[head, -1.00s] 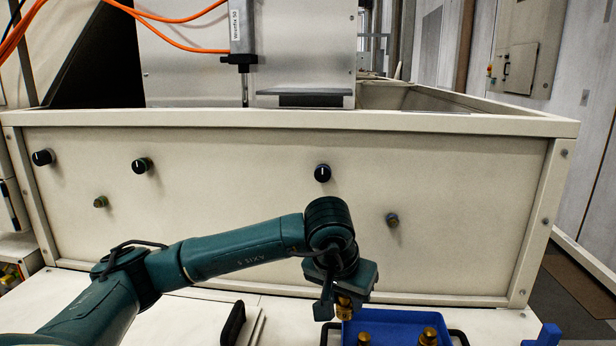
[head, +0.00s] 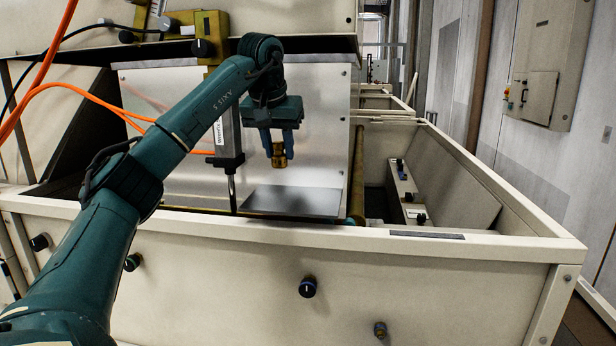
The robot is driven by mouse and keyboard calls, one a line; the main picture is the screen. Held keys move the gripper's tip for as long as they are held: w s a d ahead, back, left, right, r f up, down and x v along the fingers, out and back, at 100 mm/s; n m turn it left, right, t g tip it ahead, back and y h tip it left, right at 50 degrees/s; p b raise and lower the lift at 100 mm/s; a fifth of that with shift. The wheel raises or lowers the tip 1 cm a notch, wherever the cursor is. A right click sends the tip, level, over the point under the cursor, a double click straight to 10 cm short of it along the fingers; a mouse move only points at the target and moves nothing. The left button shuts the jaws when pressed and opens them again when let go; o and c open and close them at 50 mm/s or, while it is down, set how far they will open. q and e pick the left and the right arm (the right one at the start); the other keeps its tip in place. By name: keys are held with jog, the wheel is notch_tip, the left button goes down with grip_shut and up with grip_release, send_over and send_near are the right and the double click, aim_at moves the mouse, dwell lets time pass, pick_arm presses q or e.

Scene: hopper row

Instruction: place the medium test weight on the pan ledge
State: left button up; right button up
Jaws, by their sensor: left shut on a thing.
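My left gripper (head: 279,143) is shut on a small brass test weight (head: 279,158). It holds the weight upright in the air, above the flat grey pan ledge (head: 291,202) in the picture. A clear gap shows between the weight and the ledge. The ledge is bare and lies behind the front wall of the cream housing. Whether this weight is the medium one I cannot tell, as no other weight is in view. My right gripper is not in view.
A grey cylinder with a rod (head: 229,140) stands just left of the ledge. Orange hoses (head: 100,98) run to its left. The housing's front rim (head: 330,237) lies before the ledge. A metal panel (head: 325,110) stands behind. An open bay (head: 440,195) lies to the right.

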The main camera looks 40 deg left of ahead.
aim_at(274, 167)
pick_arm(q)
jog(key=shift+a+r, duration=0.35)
jog(key=shift+r, duration=0.35)
jog(key=shift+s+a+f, duration=0.1)
jog(key=shift+f, duration=0.25)
notch_tip(274, 167, down, 4)
jog(key=shift+s+f, duration=0.15)
jog(key=shift+f, duration=2.25)
jog(key=shift+f, duration=0.1)
jog(key=o, duration=1.1)
